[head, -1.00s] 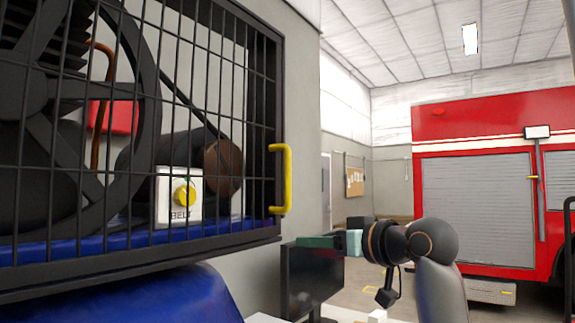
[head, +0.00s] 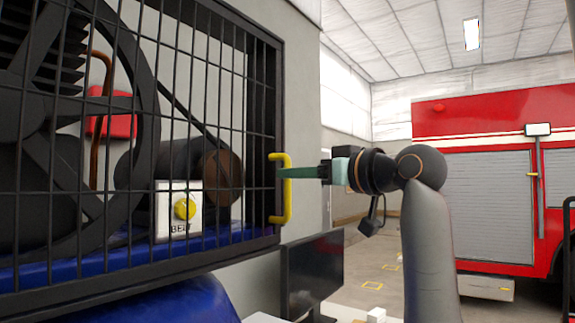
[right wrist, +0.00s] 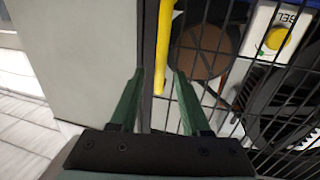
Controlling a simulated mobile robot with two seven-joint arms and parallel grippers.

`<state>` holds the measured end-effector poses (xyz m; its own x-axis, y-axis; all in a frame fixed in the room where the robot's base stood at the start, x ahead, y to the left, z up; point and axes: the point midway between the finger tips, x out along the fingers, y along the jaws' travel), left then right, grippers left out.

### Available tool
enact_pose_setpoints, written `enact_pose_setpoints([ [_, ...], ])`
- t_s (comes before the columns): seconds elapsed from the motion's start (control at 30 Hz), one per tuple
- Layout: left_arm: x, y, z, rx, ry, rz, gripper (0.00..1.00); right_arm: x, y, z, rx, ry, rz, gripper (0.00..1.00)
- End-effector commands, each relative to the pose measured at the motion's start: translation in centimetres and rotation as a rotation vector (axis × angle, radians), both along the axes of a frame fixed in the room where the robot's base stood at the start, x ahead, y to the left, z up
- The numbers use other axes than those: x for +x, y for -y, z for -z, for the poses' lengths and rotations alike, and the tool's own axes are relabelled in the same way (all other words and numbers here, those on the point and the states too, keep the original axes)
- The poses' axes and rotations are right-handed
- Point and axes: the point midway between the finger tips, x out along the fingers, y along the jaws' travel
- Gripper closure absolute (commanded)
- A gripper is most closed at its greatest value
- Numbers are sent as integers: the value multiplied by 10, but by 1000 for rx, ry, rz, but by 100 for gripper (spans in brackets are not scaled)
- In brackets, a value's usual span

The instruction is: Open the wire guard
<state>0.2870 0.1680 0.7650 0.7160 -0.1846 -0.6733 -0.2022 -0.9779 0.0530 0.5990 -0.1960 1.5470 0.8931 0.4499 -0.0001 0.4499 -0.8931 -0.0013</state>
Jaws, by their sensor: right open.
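The black wire guard (head: 228,130) stands shut across the front of the pump bay in the head view. Its yellow handle (head: 287,190) is upright on the guard's right edge. My right gripper (head: 283,173) is level with the handle, its green fingers reaching left to it. In the right wrist view the gripper (right wrist: 158,72) is open, and the yellow handle (right wrist: 164,45) lies between the lines of its two fingers. I cannot tell whether a finger touches the handle. My left gripper is not in view.
Behind the guard are a large black wheel, a motor and a white box (head: 165,211) with a yellow button. A dark monitor (head: 312,270) stands below my right gripper. A red fire truck (head: 480,130) is at the back right, with open floor before it.

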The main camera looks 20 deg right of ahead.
Motion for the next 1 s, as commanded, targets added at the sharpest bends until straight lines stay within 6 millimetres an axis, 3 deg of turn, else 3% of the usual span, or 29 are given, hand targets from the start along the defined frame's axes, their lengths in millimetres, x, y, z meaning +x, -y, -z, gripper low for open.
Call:
enact_pose_setpoints([
  [0.2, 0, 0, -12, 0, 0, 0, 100, 24, -13, -1, -1, -2, -1, 53],
  [0.57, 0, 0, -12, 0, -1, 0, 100, 29, -15, 1, -2, 1, 1, 53],
  [1.0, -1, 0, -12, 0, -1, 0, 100, 29, -15, 1, -1, 0, 1, 100],
])
